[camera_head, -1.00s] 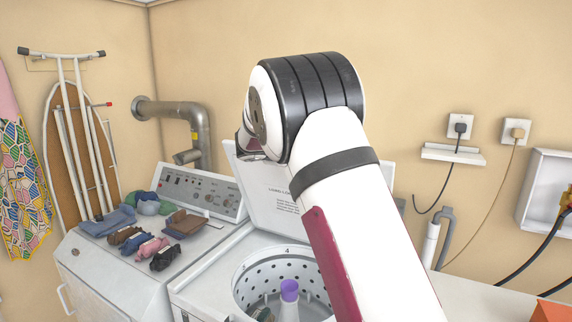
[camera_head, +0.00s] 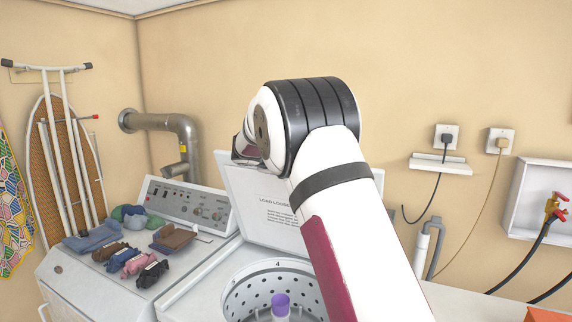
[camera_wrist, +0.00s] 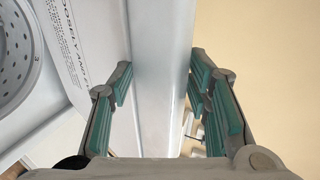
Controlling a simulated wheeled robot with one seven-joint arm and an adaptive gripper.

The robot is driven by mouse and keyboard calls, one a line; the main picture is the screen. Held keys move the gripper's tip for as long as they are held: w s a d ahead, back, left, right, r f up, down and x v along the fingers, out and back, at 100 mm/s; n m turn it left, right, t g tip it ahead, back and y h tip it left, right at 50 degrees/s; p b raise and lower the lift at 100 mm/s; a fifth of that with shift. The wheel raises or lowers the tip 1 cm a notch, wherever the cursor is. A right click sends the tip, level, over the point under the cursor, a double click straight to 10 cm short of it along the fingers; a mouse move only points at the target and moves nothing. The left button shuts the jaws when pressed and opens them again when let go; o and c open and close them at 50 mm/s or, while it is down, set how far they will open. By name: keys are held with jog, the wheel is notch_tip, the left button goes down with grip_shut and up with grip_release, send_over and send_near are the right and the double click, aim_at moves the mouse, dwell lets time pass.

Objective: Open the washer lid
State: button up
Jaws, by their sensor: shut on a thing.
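The washer lid (camera_head: 262,204) stands raised and close to upright at the back of the washer, its printed inner face toward the head camera. The open tub (camera_head: 247,290) with its perforated wall and the purple-capped agitator (camera_head: 281,304) shows below it. In the wrist view the lid's edge (camera_wrist: 163,70) runs between the teal-padded fingers of my gripper (camera_wrist: 160,90), which is shut on it. The tub also shows at the left of the wrist view (camera_wrist: 14,60). In the head view my own arm hides the gripper fingers and the lid's right part.
A second machine (camera_head: 92,275) stands at left with several folded clothes (camera_head: 130,258) on top and a control panel (camera_head: 190,203) behind. A metal duct (camera_head: 180,124) rises behind it. An ironing board (camera_head: 62,165) leans at far left. Wall hoses and outlets are at right.

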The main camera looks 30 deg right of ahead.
jog(key=shift+a, duration=0.1)
jog(key=v, duration=1.2)
jog(key=shift+s, duration=0.1)
